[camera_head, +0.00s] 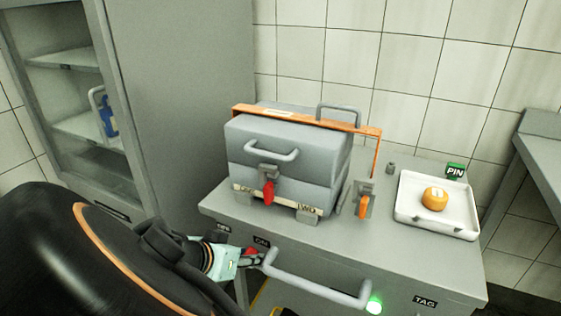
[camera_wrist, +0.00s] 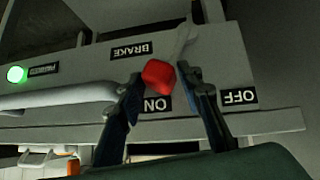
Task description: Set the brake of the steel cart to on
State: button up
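The steel cart (camera_head: 420,268) has a front panel with a brake lever ending in a red knob (camera_wrist: 158,74). In the wrist view, the picture is turned over and the lever slants from its mount to the knob, which lies just above the ON label (camera_wrist: 157,104). The OFF label (camera_wrist: 238,97) is to the right and the BRAKE label (camera_wrist: 130,50) is above. My gripper (camera_wrist: 160,76) has its fingers spread on both sides of the knob; firm contact cannot be told. In the head view, my gripper (camera_head: 254,256) is at the cart's front left, partly covering the knob (camera_head: 249,252).
The cart's bar handle (camera_head: 315,287) juts out right beside my gripper. A green light (camera_head: 374,306) glows on the panel. On top stand a grey press-like case (camera_head: 285,155) with a red latch and a white tray (camera_head: 465,226) holding an orange wheel (camera_head: 434,199). A cabinet (camera_head: 190,90) stands left.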

jog(key=shift+o, duration=0.4)
jog(key=shift+d, duration=0.15)
jog(key=shift+s+r, duration=0.15)
jog(key=v, duration=0.7)
jog(key=shift+a+r, duration=0.2)
jog(key=shift+a, duration=0.05)
jog(key=shift+s, duration=0.1)
jog(key=shift+c, duration=0.4)
